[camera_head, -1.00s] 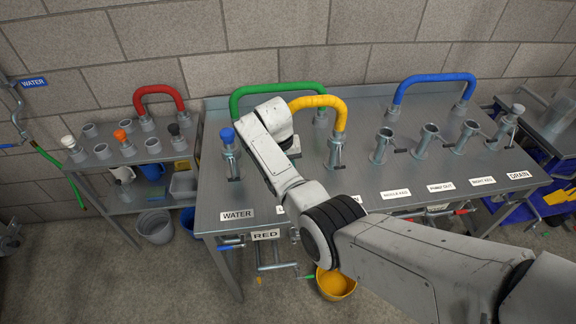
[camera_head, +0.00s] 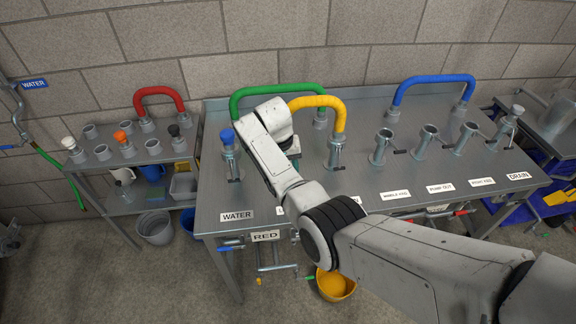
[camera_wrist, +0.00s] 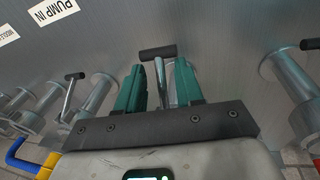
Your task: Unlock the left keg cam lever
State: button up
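The left keg cam lever (camera_wrist: 157,53) shows in the wrist view as a short black crossbar on a grey metal stem. My gripper (camera_wrist: 169,68) points down at it with two teal fingers. The fingers stand apart, one on each side of the stem, with the crossbar just past their tips. I cannot tell whether they touch the stem. The port body under the lever is mostly hidden by the gripper.
The pump-in port with its lever (camera_wrist: 75,76) stands left in the wrist view; another black-handled lever (camera_wrist: 310,44) is at right. In the head view, the yellow hose (camera_head: 338,112) and green hose (camera_head: 236,100) arch close to my wrist. The blue-capped water port (camera_head: 228,140) stands left.

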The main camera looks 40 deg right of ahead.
notch_tip(320, 180, up, 11)
jog(key=a, duration=0.2)
jog(key=shift+w+f+b, duration=0.2)
jog(key=shift+w+b, duration=0.05)
jog(key=shift+b, duration=0.1)
